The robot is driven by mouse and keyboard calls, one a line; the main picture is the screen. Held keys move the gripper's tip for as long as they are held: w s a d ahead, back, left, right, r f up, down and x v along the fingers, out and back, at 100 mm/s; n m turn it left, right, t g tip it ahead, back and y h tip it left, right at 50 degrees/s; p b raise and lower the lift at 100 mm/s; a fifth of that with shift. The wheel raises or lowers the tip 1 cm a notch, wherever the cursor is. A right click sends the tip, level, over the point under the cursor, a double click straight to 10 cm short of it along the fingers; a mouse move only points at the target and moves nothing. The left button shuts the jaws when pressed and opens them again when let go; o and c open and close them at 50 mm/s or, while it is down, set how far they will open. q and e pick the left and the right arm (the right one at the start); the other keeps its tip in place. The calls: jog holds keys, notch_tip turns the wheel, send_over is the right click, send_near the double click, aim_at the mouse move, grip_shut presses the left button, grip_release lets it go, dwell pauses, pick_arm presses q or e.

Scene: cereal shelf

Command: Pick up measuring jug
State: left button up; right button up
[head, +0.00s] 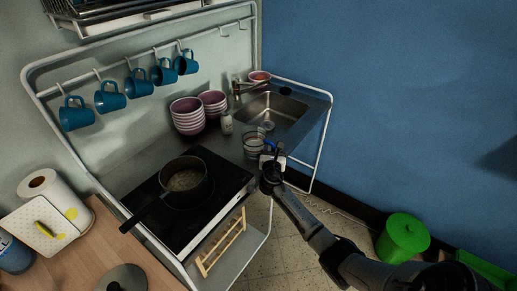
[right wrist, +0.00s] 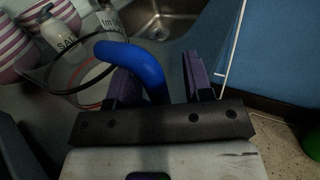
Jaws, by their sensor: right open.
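The measuring jug (head: 252,146) is a clear jug with a blue handle, standing on the metal counter near the sink in the head view. In the right wrist view its blue handle (right wrist: 136,59) curves over beside the left finger and down between the two purple fingers; its dark rim and clear body are at the left, partly hidden. My right gripper (head: 271,158) is open at the handle side of the jug. In the right wrist view the fingers (right wrist: 160,80) are apart; I cannot tell whether they touch the handle. My left gripper is out of view.
Salt and another shaker (head: 226,123) and stacked striped bowls (head: 188,117) stand left of the jug. The sink (head: 272,110) is behind it. A pot (head: 184,182) sits on the hob. Blue mugs hang from a rail (head: 150,50). A white frame post (head: 322,150) stands right.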

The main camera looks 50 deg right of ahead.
grip_shut()
dwell(0.5)
jog(key=shift+r, duration=0.1)
